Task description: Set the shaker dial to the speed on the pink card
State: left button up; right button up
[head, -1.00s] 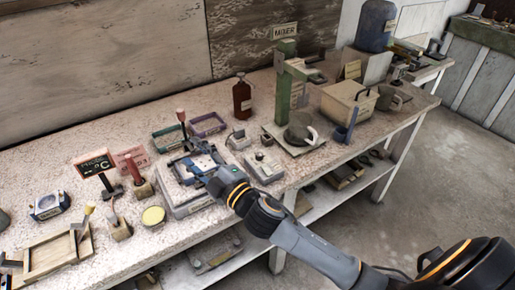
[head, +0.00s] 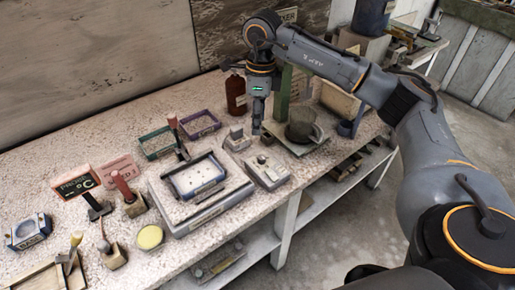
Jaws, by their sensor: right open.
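The shaker (head: 229,197) is a pale box on the bench with a dark-framed tray of small pieces on top and a label on its front edge. I cannot make out a dial or its setting on it. The pink card (head: 122,169) stands left of the shaker, partly behind a red-handled tool; its writing is too small to read. My left gripper is out of view.
A black card (head: 76,181) stands beside the pink one. Green (head: 157,144) and purple (head: 201,124) trays lie behind the shaker.

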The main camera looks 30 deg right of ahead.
aim_at(262, 156)
jog(key=f, duration=0.4)
jog(key=f+p, duration=0.1)
jog(key=f, duration=0.3)
jog(key=d+f+p, duration=0.1)
jog(key=f, duration=0.4)
jog(key=shift+s+f, duration=0.1)
jog(key=shift+s, duration=0.05)
grip_shut()
